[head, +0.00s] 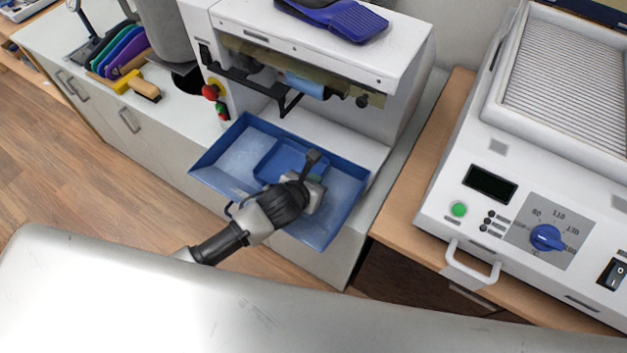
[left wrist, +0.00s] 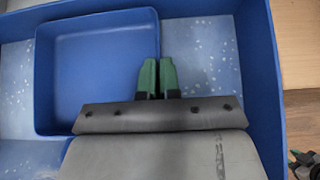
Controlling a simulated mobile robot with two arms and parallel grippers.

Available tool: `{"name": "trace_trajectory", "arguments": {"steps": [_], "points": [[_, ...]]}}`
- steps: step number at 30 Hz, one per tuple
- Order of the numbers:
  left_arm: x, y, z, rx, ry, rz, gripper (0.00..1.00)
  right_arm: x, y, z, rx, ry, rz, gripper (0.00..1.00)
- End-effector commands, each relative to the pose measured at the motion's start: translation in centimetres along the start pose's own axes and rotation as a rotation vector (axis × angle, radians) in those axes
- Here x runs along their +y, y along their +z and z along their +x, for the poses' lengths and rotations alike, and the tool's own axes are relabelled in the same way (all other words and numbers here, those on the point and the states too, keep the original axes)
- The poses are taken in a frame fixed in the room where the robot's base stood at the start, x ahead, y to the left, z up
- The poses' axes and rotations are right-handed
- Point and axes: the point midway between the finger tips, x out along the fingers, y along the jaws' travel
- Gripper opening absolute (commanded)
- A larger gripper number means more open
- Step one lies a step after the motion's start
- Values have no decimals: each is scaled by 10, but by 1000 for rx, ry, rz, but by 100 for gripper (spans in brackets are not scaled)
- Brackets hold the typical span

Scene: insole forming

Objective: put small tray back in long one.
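The small blue tray (head: 282,160) lies inside the long blue tray (head: 345,205) on the machine's front ledge; my gripper hides its right part. In the left wrist view the small tray (left wrist: 95,70) looks empty and lies flat within the long tray (left wrist: 262,60). My left gripper (head: 312,178) reaches down at the small tray's right side. Its green fingertips (left wrist: 158,76) are close together, one on either side of that wall, closed on it. My right gripper is not in the head view; a small dark part with green at the left wrist view's lower right may be it.
The white machine (head: 320,50) stands directly behind the trays, with a purple insole piece (head: 345,20) on top. A heater unit with a blue dial (head: 547,237) and a handle (head: 470,265) stands at right.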

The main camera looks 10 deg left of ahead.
Motion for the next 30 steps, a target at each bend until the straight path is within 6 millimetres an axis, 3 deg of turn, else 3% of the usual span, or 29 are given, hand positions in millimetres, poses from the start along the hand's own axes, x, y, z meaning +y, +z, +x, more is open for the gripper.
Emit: {"name": "trace_trajectory", "arguments": {"steps": [8,15,25,30], "points": [[0,-4,4,-2,0,2,0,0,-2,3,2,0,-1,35],[0,-4,4,-2,0,1,33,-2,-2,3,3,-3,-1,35],[0,-5,1,0,0,0,33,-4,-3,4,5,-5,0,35],[0,-6,-18,-1,0,3,33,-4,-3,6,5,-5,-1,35]]}}
